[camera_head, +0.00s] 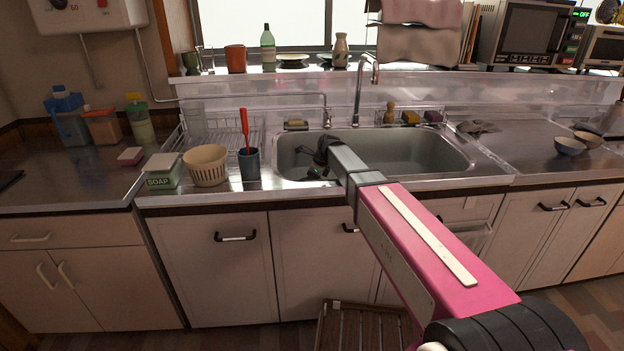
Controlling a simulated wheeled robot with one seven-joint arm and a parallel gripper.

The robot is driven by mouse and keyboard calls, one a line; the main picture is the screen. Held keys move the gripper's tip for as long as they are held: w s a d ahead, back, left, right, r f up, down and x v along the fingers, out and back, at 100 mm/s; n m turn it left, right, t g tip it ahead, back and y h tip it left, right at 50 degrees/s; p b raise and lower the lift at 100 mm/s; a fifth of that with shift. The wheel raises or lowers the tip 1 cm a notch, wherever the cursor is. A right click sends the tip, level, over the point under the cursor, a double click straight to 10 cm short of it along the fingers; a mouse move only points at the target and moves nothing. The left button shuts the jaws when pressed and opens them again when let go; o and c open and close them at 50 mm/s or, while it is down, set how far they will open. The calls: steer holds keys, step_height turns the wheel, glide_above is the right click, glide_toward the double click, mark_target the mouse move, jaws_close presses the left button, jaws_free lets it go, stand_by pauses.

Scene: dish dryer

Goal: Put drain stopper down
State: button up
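The metal sink (425,150) is set into the counter in the middle of the view. My arm reaches over the sink's front edge, and my dark gripper (314,156) is over the left half of the basin. The gripper is small and dark here, so I cannot tell if its fingers are open or shut, or if they hold anything. I cannot make out the drain stopper. The drain area is hard to see in the dark left part of the basin, and my arm covers part of the sink.
Two bowls (570,147) sit far right. A wooden stool (350,325) is on the floor.

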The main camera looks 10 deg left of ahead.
steer(key=o, duration=0.4)
steer(key=shift+o, duration=0.2)
steer(key=shift+r, duration=0.1)
steer(key=shift+r, duration=0.3)
steer(key=v, duration=1.2)
steer(key=shift+s+d, duration=0.1)
steer(key=shift+d, duration=0.05)
